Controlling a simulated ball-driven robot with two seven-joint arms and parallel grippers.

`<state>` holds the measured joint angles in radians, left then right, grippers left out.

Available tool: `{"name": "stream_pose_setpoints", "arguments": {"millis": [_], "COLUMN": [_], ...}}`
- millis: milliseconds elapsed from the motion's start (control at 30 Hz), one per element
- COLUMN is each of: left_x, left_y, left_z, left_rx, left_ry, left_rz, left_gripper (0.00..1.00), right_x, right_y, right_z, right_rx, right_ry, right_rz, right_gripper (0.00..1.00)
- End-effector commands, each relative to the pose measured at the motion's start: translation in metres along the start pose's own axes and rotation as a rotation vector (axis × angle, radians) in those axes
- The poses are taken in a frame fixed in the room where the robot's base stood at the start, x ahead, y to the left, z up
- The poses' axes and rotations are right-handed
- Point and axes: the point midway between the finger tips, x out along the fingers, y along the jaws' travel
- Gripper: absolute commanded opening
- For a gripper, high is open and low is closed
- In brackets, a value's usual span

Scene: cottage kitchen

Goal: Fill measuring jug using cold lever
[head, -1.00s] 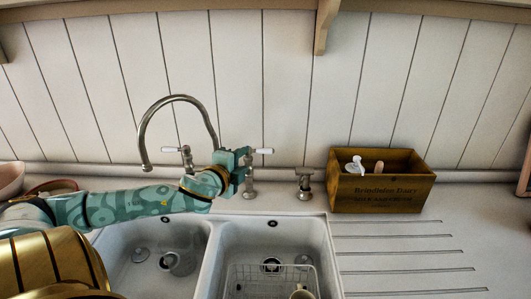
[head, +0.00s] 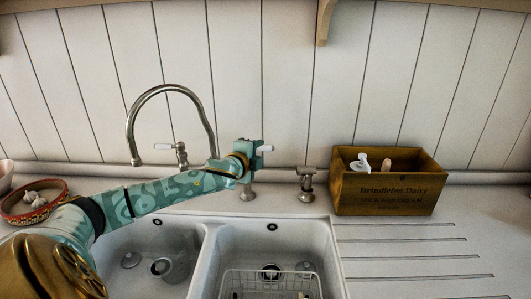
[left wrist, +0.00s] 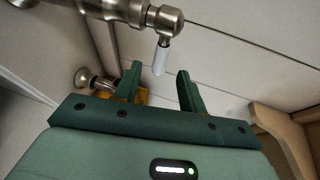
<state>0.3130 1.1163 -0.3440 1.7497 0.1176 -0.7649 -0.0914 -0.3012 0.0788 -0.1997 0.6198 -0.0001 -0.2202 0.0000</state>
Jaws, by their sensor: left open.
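The curved metal tap (head: 131,130) stands behind the sink. It has a white-tipped lever on the left (head: 163,146) and another on the right (head: 265,148). My left gripper (head: 252,158) is at the right lever, partly covering its post. In the left wrist view, the open fingers (left wrist: 158,88) point towards a white lever tip (left wrist: 160,58), which shows between and just beyond them; I cannot tell if they touch. A clear, jug-like vessel (head: 175,269) is in the left basin, probably the measuring jug. No water stream shows. My right gripper is out of view.
A wire basket (head: 269,274) sits in the right basin. A metal fitting (head: 306,184) and a wooden box (head: 389,190) holding utensils stand to the right, above the grooved drainer (head: 400,240). A patterned bowl (head: 40,212) is at the left.

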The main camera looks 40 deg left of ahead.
Motion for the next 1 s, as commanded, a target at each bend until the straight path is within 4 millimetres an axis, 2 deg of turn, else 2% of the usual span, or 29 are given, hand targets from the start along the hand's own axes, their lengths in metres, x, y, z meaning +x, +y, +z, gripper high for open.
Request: {"name": "stream_pose_setpoints", "arguments": {"millis": [100,300,433,700,733,867,1000], "left_x": [0.024,0.050,0.056,0.057,0.057,0.057,0.057], "left_y": [0.001,0.000,0.000,-0.001,-0.001,0.000,0.000], "left_z": [0.000,0.000,0.000,0.000,0.000,0.000,0.000], "left_rx": [-0.003,0.000,0.001,0.002,0.002,0.002,0.002], "left_ry": [-0.002,-0.001,0.000,0.001,0.001,0.001,0.002], "left_rz": [-0.002,-0.001,-0.001,-0.001,-0.001,0.000,0.000], "left_gripper": [0.41,0.41,0.41,0.41,0.35,0.00,0.00], "right_x": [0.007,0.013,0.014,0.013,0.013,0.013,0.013], "right_y": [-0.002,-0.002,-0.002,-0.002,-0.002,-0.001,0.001], "right_z": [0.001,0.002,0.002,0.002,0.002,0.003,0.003], "right_rx": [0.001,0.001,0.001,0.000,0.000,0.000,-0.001], "right_ry": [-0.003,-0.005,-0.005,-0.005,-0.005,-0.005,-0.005], "right_rz": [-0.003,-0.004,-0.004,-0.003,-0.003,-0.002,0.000], "right_gripper": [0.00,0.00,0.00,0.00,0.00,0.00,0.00]}}
